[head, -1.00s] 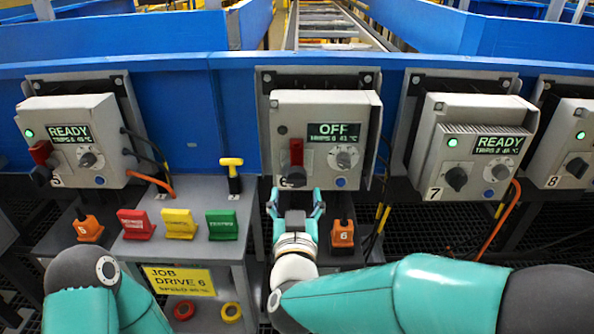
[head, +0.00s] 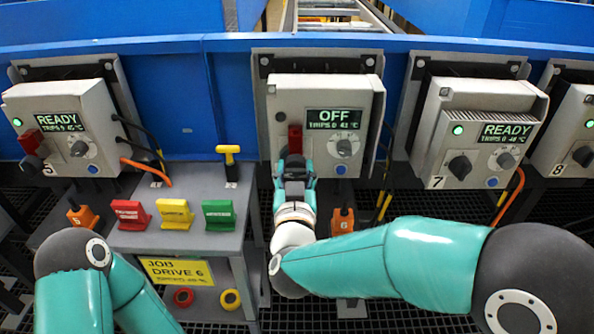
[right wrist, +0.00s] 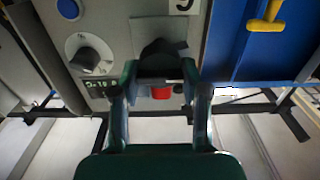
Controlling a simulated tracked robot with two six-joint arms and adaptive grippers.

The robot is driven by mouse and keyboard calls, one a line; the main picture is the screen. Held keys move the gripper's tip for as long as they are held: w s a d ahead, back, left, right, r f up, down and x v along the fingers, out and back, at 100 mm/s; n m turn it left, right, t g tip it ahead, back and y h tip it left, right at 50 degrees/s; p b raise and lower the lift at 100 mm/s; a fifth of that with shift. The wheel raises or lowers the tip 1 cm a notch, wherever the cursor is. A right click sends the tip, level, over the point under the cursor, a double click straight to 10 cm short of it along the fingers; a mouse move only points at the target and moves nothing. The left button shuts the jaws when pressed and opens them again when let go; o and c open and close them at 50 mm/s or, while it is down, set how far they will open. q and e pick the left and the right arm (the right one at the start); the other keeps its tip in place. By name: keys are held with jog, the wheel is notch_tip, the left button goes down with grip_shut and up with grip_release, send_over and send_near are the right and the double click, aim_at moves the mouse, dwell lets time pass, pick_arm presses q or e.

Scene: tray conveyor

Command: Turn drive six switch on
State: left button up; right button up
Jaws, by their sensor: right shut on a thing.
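The drive six box (head: 277,105) is grey and stands at the middle of the head view, its display (head: 335,118) reading OFF. My right gripper (head: 295,165) is at its lower left front, shut on the black rotary switch, which it hides in the head view. A red piece (head: 295,138) shows just above the fingers. In the right wrist view the fingers (right wrist: 160,68) close around the black switch (right wrist: 163,48), and the red piece (right wrist: 161,93) shows by them. My left arm shows at lower left, but its gripper is out of view.
Drive five (head: 75,150) and drive seven (head: 480,125) flank it, both reading READY. A grey stand (head: 235,185) holds red, yellow and green tags (head: 218,215) and a yellow-handled tool (head: 229,155). An orange block (head: 342,219) marked 6 stands right of my right gripper.

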jog(key=shift+d, duration=0.25)
jog(key=shift+c, duration=0.5)
jog(key=shift+a, duration=0.15)
jog(key=m+b, duration=0.2)
jog(key=b, duration=0.1)
jog(key=shift+f, duration=0.15)
jog(key=m+b, duration=0.6)
jog(key=shift+f+m, duration=0.1)
jog(key=shift+m, duration=0.2)
jog(key=m+b, duration=0.4)
jog(key=m, duration=0.1)
jog(key=shift+d+f+b, duration=0.15)
jog(key=shift+d+b, duration=0.05)
jog(key=shift+b, duration=0.15)
jog(key=shift+m+b, duration=1.45)
jog(key=shift+m, duration=0.85)
